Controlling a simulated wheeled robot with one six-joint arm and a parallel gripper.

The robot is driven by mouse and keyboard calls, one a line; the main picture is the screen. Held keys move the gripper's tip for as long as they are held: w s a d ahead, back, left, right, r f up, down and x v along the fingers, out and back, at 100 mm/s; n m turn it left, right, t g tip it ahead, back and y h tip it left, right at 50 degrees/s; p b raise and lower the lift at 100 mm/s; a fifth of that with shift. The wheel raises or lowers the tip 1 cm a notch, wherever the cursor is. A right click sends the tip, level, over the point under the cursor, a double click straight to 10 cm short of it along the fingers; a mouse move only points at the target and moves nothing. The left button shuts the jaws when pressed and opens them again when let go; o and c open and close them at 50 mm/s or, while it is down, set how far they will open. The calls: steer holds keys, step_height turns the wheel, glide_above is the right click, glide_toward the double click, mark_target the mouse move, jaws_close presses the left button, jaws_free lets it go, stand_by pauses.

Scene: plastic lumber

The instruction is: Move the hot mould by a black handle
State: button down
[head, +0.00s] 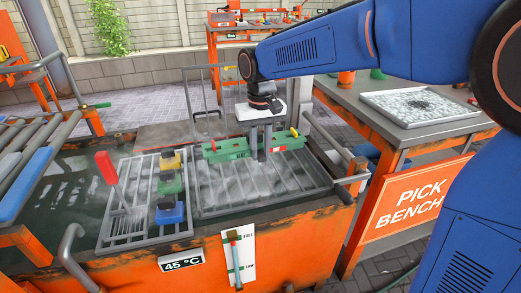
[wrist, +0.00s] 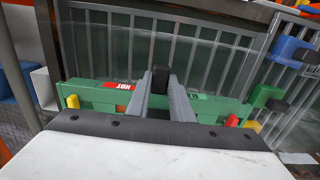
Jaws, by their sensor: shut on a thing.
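The hot mould (head: 231,150) is a long green block with a red HOT label (wrist: 117,86). It lies crosswise over the right wire rack of the water tank, and I cannot tell whether it touches the rack. A red tab and a yellow tab sit at its ends. In the wrist view the mould (wrist: 90,98) spans the picture. My gripper (head: 262,158) points down at the mould's middle. In the wrist view my gripper (wrist: 161,84) has its grey fingers shut on a black handle (wrist: 161,76) at the mould's middle. The fingers partly hide the handle.
The left rack (head: 128,225) holds a red-handled paddle (head: 107,168) and yellow, green and blue blocks with black handles. The orange tank (head: 290,240) has a 45 °C sign and a level gauge. The pick bench (head: 420,140) with a tray stands right; a roller conveyor (head: 25,150) stands left.

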steer(key=shift+s, duration=0.1)
glide_above(261, 180)
steer(key=shift+a+f, duration=0.1)
steer(key=shift+f, duration=3.25)
steer(key=shift+f, duration=0.6)
steer(key=c, duration=1.1)
jaws_free()
steer(key=shift+r, duration=3.5)
